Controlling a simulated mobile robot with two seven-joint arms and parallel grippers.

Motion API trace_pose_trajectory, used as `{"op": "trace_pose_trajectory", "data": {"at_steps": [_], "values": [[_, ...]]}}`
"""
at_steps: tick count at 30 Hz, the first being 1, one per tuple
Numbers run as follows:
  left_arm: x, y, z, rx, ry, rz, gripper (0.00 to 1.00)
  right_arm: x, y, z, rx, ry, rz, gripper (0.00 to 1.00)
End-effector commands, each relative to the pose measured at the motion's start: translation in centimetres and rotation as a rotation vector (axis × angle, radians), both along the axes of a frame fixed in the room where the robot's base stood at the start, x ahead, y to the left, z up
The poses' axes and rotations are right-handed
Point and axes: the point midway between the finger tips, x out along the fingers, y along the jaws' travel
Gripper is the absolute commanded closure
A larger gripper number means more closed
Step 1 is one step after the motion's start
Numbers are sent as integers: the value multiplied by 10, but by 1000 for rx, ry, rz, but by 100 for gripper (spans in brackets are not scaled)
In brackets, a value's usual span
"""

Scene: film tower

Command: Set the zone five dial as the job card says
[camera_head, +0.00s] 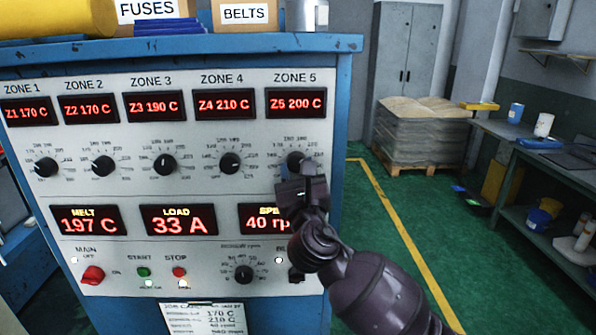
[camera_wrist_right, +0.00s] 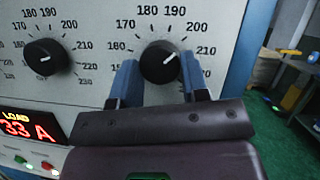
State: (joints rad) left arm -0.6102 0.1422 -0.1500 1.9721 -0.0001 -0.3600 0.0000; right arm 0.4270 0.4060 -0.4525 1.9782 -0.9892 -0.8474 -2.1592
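The zone five dial (camera_wrist_right: 160,62) is a round black knob on the white panel, also partly visible in the head view (camera_head: 295,160). Its white mark points up and right, between the 200 and 210 labels. My right gripper (camera_wrist_right: 159,75) has one blue finger on each side of the dial; whether they touch it is unclear. In the head view the gripper (camera_head: 297,172) covers the dial's lower right. The Z5 display (camera_head: 296,103) reads 200 C. The job card (camera_head: 203,319) hangs below the panel, cut off; 170 C and 210 C are faintly readable. My left gripper is out of view.
The zone four dial (camera_head: 229,162) sits close to the left of the zone five dial. Below are the load display (camera_head: 179,220), a red main switch (camera_head: 93,275) and the screw speed dial (camera_head: 243,273). Open green floor (camera_head: 390,200) lies right of the cabinet.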

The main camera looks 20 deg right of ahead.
Motion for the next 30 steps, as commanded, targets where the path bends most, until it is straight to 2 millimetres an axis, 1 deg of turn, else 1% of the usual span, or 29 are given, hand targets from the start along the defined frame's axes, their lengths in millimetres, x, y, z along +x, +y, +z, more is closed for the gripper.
{"op": "trace_pose_trajectory", "data": {"at_steps": [2, 11, 24, 30], "values": [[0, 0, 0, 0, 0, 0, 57, 0, 0, 0, 0, 0, 0, 82], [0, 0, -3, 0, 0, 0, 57, 0, 1, -1, 53, -14, 0, 82], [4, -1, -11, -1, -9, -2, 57, 1, 4, -2, 330, -88, 1, 82], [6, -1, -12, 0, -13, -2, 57, 1, 4, -1, 432, -115, 1, 82]]}}
